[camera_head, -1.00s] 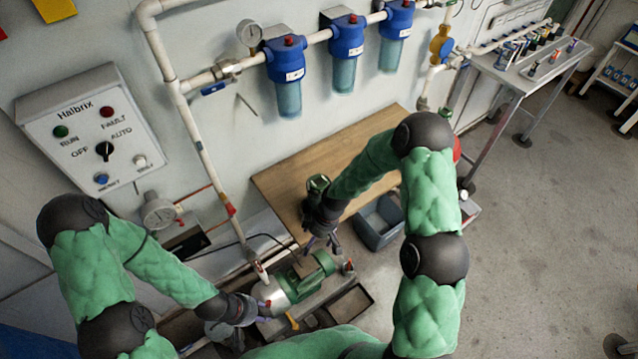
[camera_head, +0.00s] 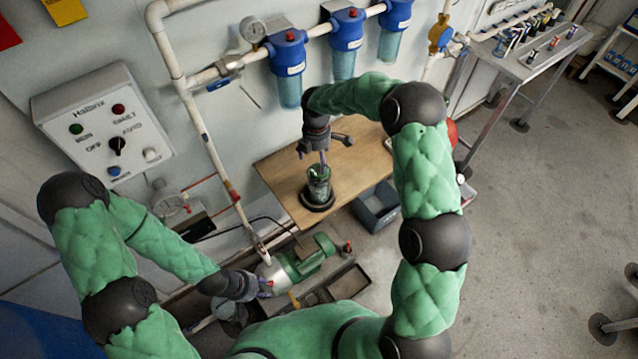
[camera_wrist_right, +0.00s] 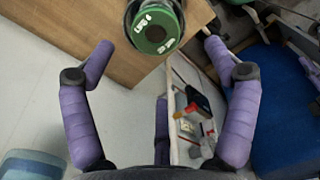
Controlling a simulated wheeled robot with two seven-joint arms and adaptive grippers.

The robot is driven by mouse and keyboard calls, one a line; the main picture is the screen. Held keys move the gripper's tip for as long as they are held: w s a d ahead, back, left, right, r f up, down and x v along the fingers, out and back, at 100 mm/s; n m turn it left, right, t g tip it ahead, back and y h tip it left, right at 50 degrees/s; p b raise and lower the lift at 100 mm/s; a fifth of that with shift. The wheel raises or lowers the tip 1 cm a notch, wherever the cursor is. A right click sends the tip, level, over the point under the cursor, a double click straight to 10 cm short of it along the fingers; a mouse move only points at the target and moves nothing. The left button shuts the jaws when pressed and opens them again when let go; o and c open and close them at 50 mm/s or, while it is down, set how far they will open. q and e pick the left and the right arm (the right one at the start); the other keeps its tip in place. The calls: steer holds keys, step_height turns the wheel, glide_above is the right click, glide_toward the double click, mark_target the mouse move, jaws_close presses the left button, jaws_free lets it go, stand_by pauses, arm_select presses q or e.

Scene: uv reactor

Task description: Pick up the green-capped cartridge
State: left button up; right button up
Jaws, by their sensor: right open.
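The green-capped cartridge (camera_head: 319,181) stands upright in a dark round base on the wooden bench. In the right wrist view its round green cap (camera_wrist_right: 155,30), with white lettering, is at the top centre. My right gripper (camera_head: 323,156) points down just above the cartridge and partly covers its top. In the wrist view its purple fingers (camera_wrist_right: 158,52) are spread wide, with the cap beyond and between their tips; nothing is held. My left gripper (camera_head: 268,284) is low at the left, beside the green pump; its jaws are too small to read.
The green pump (camera_head: 305,262) sits in front of the wooden bench (camera_head: 280,168). A grey-blue bin (camera_head: 376,207) is at the bench's right. Blue filter housings (camera_head: 287,60) hang on the wall behind. Several small items stand on the grey table (camera_head: 520,65). The floor at right is mostly clear.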

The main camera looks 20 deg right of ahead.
mark_target(318, 170)
steer(key=shift+w+d+f+p, duration=0.1)
steer(key=shift+f+p, duration=0.1)
steer(key=shift+f, duration=1.4)
steer(key=shift+d+f+p, duration=0.1)
steer(key=shift+f+p, duration=0.05)
steer(key=shift+f, duration=1.45)
steer(key=c, duration=1.7)
steer(key=shift+r, duration=0.1)
